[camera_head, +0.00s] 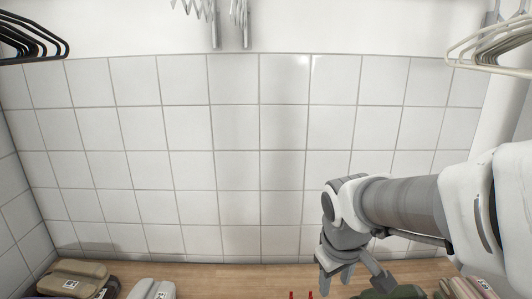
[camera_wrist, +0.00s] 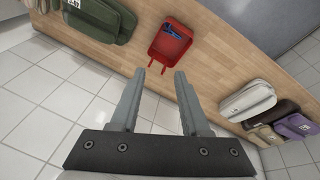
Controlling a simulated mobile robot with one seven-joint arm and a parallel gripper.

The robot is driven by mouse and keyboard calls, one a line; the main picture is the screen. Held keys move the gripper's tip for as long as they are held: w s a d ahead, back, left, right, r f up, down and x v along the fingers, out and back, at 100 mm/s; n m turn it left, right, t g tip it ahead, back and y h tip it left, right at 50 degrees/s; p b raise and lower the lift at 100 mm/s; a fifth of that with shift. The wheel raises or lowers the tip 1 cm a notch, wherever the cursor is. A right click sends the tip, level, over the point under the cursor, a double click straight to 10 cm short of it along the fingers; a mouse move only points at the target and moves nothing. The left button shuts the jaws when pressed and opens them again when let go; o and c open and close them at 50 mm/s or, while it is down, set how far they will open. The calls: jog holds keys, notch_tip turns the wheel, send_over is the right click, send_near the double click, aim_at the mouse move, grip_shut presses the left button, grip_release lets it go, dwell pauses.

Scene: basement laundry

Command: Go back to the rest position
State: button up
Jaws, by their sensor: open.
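My gripper (camera_head: 353,271) reaches in from the right in the head view, above the wooden counter (camera_head: 230,278), with its fingers pointing down. In the wrist view my gripper (camera_wrist: 163,76) shows two grey fingers spread apart with nothing between them. Beyond the fingertips a red tray (camera_wrist: 170,45) with a small blue item (camera_wrist: 181,33) in it lies on the wooden surface. The fingers look apart from the tray. In the head view only small red tips show at the bottom edge.
Folded cloths or cases lie at the left (camera_head: 75,275) and right (camera_head: 468,288) of the counter. A dark green one (camera_wrist: 95,20) is at upper left in the wrist view. Black hangers (camera_head: 35,45) and white hangers (camera_head: 490,50) hang above. A tiled wall (camera_head: 235,160) stands behind.

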jog(key=s+r+m+t, duration=0.1)
jog(key=s+r+m, duration=0.1)
jog(key=s, duration=0.3)
jog(key=s+r+m+t+y, duration=0.1)
jog(key=s+r+m, duration=0.1)
jog(key=s+r, duration=0.2)
jog(key=shift+s+d+r+m+t, duration=0.3)
jog(key=shift+s+d+m, duration=0.1)
jog(key=shift+s, duration=0.55)
